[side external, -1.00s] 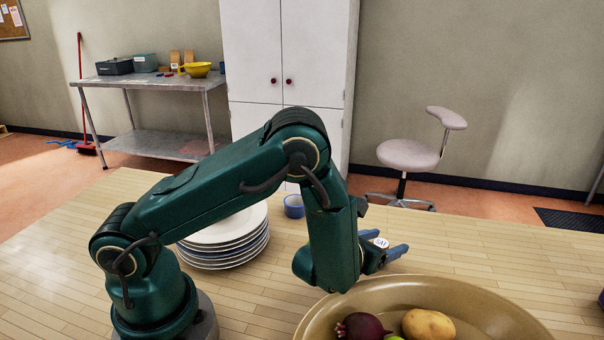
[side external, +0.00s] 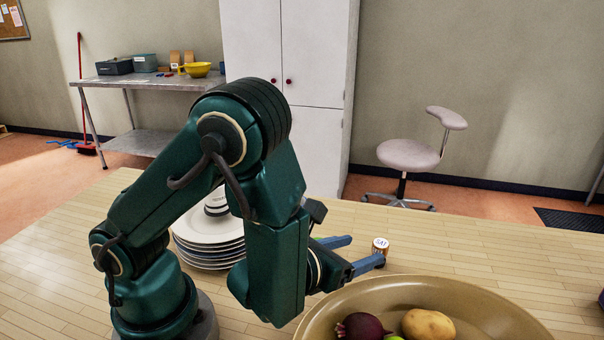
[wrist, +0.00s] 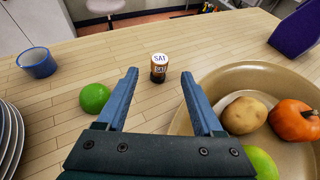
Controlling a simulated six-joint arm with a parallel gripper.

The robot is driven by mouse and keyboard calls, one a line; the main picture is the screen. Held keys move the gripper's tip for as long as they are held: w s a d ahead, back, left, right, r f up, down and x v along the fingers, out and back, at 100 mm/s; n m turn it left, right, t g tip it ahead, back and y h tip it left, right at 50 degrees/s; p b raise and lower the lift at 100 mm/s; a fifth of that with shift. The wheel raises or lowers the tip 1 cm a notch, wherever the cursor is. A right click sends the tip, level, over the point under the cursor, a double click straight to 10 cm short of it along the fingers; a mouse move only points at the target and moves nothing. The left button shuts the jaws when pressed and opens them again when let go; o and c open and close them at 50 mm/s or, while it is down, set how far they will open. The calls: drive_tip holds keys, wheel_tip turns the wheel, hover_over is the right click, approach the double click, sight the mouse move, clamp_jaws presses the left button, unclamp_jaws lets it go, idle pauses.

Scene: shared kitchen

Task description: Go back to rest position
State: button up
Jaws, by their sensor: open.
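My gripper (side external: 366,250) is open and empty above the wooden table, its two blue fingers spread. In the side view the jar (side external: 380,245) stands right of the fingers, behind the bowl. My arm is folded, with its elbow raised.
A large tan bowl (wrist: 238,74) with a potato (wrist: 243,115), an orange pumpkin (wrist: 296,120) and other produce is close on the right. A green fruit (wrist: 94,98), a blue cup (wrist: 38,62) and stacked plates (side external: 205,246) are left.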

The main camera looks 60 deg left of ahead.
drive_tip(key=s+a+r+n+g+y, duration=0.35)
drive_tip(key=s+a+n, duration=0.2)
drive_tip(key=n, duration=0.35)
drive_tip(key=s+a+r+n+g+y, duration=0.25)
drive_tip(key=s+a+n+g, duration=0.2)
drive_tip(key=a+n, duration=0.4)
drive_tip(key=s+d+r+n+h, duration=0.1)
drive_tip(key=s+d+n+h, duration=0.1)
drive_tip(key=d+n+h, duration=0.2)
drive_tip(key=s+d+r+n+h, duration=0.2)
drive_tip(key=s+d+n+h, duration=0.1)
drive_tip(key=d+n, duration=0.5)
drive_tip(key=n+h, duration=0.1)
drive_tip(key=n, duration=0.2)
drive_tip(key=shift+d+r+h, duration=0.15)
drive_tip(key=shift+r+h, duration=0.05)
drive_tip(key=shift+h, duration=0.1)
